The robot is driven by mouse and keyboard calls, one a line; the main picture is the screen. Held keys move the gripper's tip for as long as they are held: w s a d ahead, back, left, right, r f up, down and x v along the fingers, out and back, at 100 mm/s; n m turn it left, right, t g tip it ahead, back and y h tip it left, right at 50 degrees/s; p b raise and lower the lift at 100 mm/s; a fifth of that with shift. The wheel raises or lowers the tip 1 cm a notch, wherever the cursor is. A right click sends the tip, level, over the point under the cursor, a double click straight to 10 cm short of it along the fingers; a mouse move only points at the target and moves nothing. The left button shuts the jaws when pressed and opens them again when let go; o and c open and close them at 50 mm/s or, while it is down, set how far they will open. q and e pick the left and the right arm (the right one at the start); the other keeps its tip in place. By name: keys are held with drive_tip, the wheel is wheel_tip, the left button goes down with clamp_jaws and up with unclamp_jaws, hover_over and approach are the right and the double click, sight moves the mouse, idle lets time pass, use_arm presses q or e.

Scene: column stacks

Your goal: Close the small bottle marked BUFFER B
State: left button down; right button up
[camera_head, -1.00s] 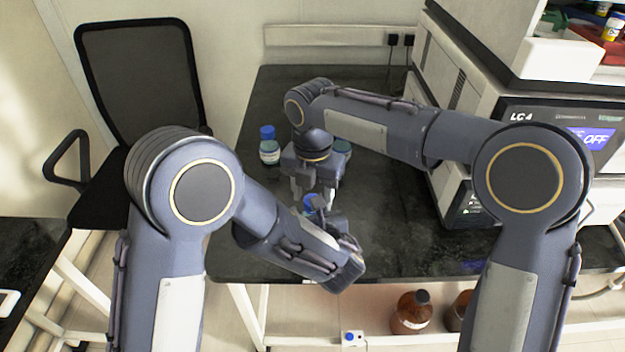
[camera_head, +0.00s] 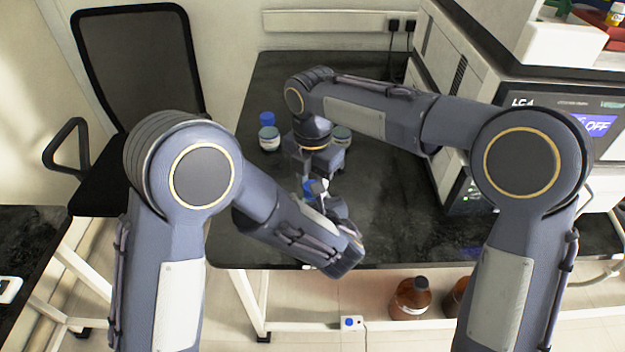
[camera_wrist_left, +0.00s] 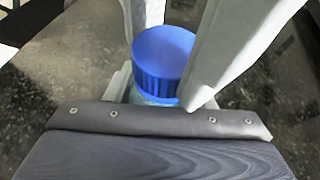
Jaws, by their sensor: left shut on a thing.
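A small bottle with a ribbed blue cap (camera_wrist_left: 162,60) is in the middle of the left wrist view; a sliver of pale glass shows under the cap. Its label is hidden. In the head view the blue cap (camera_head: 309,189) shows between my grippers. My left gripper (camera_head: 325,200) is shut on the bottle below the cap. My right gripper (camera_head: 315,182) points down from above. Its pale fingers (camera_wrist_left: 185,60) stand on either side of the cap; I cannot tell whether they press on it. The cap sits on the bottle; its tightness cannot be told.
A blue-capped bottle (camera_head: 268,138) stands at the back left of the dark bench (camera_head: 275,85). Another bottle (camera_head: 342,137) is partly hidden behind my right arm. The LC 4 instrument (camera_head: 540,108) fills the right side. The bench's front edge lies just below my left gripper.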

drive_tip(key=o, duration=1.1)
drive_tip(key=shift+c, duration=0.2)
drive_tip(key=shift+r, duration=2.3)
drive_tip(key=shift+c, duration=0.3)
drive_tip(key=shift+a+r+n, duration=0.1)
drive_tip(key=shift+r+n, duration=0.5)
drive_tip(key=shift+r, duration=0.05)
drive_tip(key=shift+r+n, duration=0.9)
drive_tip(key=shift+r, duration=0.15)
drive_tip(key=shift+f, duration=0.1)
